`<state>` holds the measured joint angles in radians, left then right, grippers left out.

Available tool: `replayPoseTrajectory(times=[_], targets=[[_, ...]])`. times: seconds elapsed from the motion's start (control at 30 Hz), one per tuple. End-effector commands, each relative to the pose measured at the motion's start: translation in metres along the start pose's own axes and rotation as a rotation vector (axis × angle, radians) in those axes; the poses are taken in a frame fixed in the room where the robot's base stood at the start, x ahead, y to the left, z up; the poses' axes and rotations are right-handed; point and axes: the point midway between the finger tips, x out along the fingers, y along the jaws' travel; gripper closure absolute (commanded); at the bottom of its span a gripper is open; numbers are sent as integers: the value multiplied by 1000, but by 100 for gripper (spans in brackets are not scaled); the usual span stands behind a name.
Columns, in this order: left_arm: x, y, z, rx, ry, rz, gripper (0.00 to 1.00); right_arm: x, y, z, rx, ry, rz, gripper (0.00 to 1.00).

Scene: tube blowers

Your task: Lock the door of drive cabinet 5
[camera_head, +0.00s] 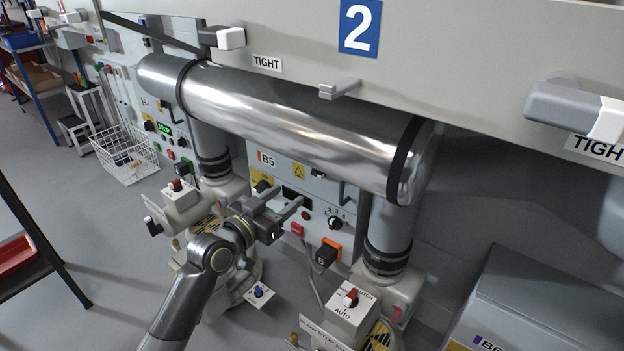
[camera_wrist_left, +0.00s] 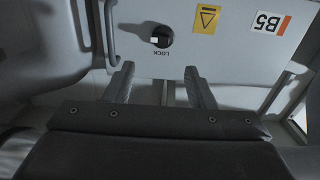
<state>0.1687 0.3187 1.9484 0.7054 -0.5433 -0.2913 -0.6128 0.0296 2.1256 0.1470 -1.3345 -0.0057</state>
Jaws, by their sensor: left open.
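The door of drive cabinet 5 is the pale panel labelled B5 (camera_head: 266,160), below the large metal pipe. In the left wrist view, the door (camera_wrist_left: 232,62) appears upside down with its B5 label and yellow warning triangle. A round dark lock knob (camera_wrist_left: 161,36) with a white mark sits by the word LOCK. A grey bar handle (camera_wrist_left: 110,35) is left of it. My left gripper (camera_head: 281,203) is open and empty in front of the cabinet. In the wrist view its fingertips (camera_wrist_left: 159,72) are on either side of the knob's line, apart from it. My right gripper is not seen.
A metal pipe (camera_head: 280,115) with black straps overhangs the cabinet. A control panel with a rotary switch (camera_head: 336,223) and an orange-framed black knob (camera_head: 328,251) lies below. Switch boxes (camera_head: 349,311) stand in front. Open floor and a wire basket (camera_head: 125,155) lie left.

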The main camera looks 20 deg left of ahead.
Motion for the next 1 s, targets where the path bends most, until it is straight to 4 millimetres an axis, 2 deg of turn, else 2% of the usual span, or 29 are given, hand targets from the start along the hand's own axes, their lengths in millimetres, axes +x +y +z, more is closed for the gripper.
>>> replayPoseTrajectory(times=[0.1,0.3,0.5,0.7,0.97,1.0], targets=[[26,0,0,-2,1,0,50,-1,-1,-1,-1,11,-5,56],[66,0,1,-1,0,0,50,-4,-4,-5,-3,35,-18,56],[93,0,1,0,-1,0,50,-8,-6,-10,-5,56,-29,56],[104,0,1,0,-1,-1,50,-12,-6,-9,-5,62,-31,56],[104,0,1,0,-1,-1,50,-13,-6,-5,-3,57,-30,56],[104,0,1,0,-1,-1,54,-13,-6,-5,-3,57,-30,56]])
